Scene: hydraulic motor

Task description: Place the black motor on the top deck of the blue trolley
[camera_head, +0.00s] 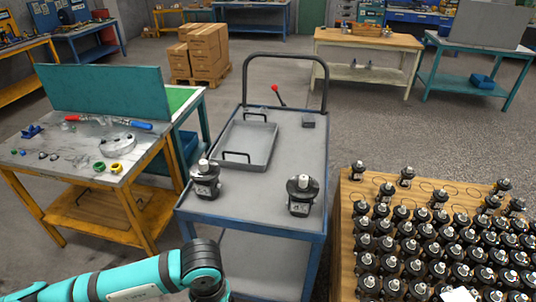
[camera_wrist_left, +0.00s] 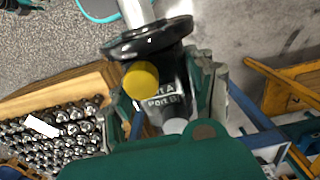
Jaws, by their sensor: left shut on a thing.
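A black motor (camera_wrist_left: 168,92) with white port lettering, a yellow round cap and a pale shaft sits between the fingers of my left gripper (camera_wrist_left: 160,80), which is shut on it. In the head view my left arm reaches in from the lower left, in front of the blue trolley (camera_head: 268,210); the gripper and held motor do not show there. Two other black motors stand upright on the trolley's grey top deck, one at the near left (camera_head: 205,180) and one at the near right (camera_head: 302,195). My right gripper is not in view.
A grey tray (camera_head: 246,145) and a small grey block (camera_head: 308,121) lie on the deck, with a handle (camera_head: 285,57) at the far end. A wooden crate (camera_head: 345,215) with many motors stands at right, a yellow-framed workbench (camera_head: 130,200) at left. Bare deck lies between the two motors.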

